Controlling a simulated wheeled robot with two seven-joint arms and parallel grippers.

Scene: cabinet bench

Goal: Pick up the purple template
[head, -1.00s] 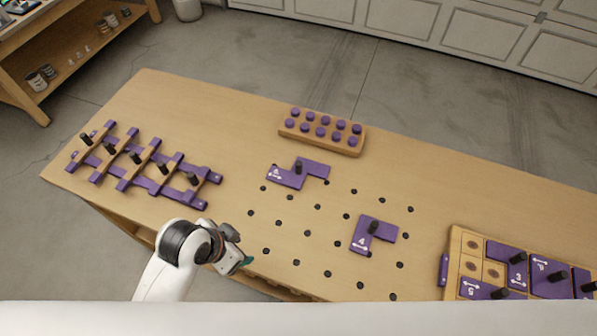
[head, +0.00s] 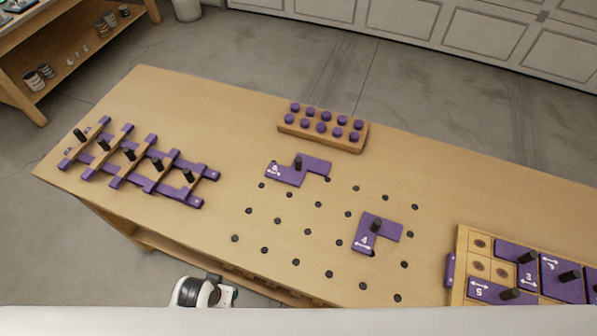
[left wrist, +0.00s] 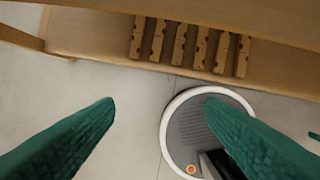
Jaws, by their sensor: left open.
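A purple stepped template (head: 315,167) with a black knob lies flat on the bench near the back of a grid of dark holes. A purple L-shaped template marked 4 (head: 388,230), also knobbed, lies flat at the grid's right side. More purple knobbed pieces (head: 568,290) sit in the wooden tray at right. The frames do not show which one is meant. My left arm shows only partly at the bottom of the head view, by the bench's front edge. My left gripper (left wrist: 160,105) is open and empty in the left wrist view, over the floor. My right gripper is out of view.
A lattice of purple and wooden bars with black pegs (head: 150,187) lies at left. A wooden block with purple pegs (head: 348,143) stands at the back. The wooden tray (head: 461,250) is at right. Below the bench, a shelf (left wrist: 90,45) holds several notched wooden blocks (left wrist: 200,45).

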